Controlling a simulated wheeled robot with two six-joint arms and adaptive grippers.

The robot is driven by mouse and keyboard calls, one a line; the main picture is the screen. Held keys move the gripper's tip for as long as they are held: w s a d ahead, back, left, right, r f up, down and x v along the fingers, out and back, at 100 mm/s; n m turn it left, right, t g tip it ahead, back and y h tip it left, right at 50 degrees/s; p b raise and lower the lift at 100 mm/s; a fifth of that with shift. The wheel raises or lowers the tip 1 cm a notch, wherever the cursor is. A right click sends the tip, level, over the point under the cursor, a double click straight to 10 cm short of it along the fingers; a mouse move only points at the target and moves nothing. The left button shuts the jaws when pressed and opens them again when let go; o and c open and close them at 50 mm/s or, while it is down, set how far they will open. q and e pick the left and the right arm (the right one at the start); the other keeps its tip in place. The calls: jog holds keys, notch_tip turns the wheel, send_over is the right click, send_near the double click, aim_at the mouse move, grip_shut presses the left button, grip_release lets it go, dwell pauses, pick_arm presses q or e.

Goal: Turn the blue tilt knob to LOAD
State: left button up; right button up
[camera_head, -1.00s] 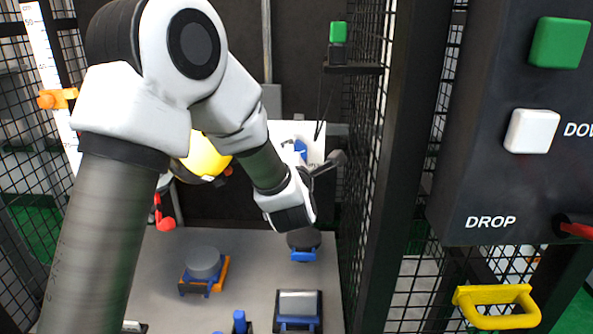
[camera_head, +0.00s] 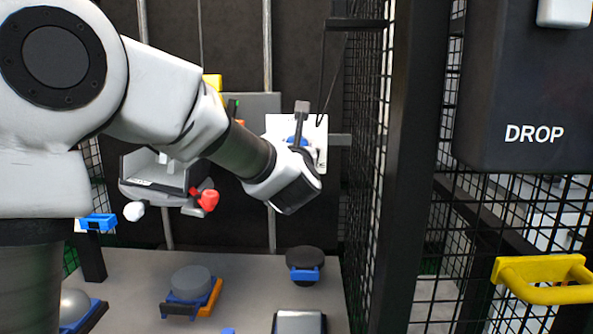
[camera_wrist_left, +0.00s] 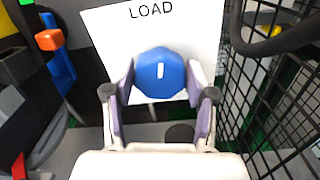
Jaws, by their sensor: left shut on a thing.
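The blue tilt knob (camera_wrist_left: 160,73) is a faceted dial with a short white mark, on a white panel (camera_wrist_left: 112,38). The word LOAD is printed on the panel above the knob. The mark stands nearly upright, towards LOAD. My left gripper (camera_wrist_left: 160,80) has one finger on each side of the knob and is shut on it. In the head view the knob (camera_head: 297,141) is partly hidden behind my left gripper (camera_head: 301,125). My right gripper is not in view.
A tray-like carriage (camera_head: 150,183) with a red knob (camera_head: 208,200) hangs left of my arm. Several weights and blocks lie on the grey table (camera_head: 240,280) below. A black mesh cage and post (camera_head: 392,170) stand right of the panel, with a yellow handle (camera_head: 543,272) beyond.

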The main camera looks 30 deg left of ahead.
pick_arm(q)
jog(key=f+n+b, duration=0.1)
jog(key=n+b, duration=0.1)
jog(key=shift+b, duration=0.35)
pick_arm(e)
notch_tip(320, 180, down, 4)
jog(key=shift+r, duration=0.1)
pick_arm(q)
jog(key=shift+r, duration=0.1)
jog(key=o, duration=1.2)
jog(key=shift+c, duration=0.2)
jog(key=shift+r, duration=0.2)
jog(key=shift+r, duration=0.1)
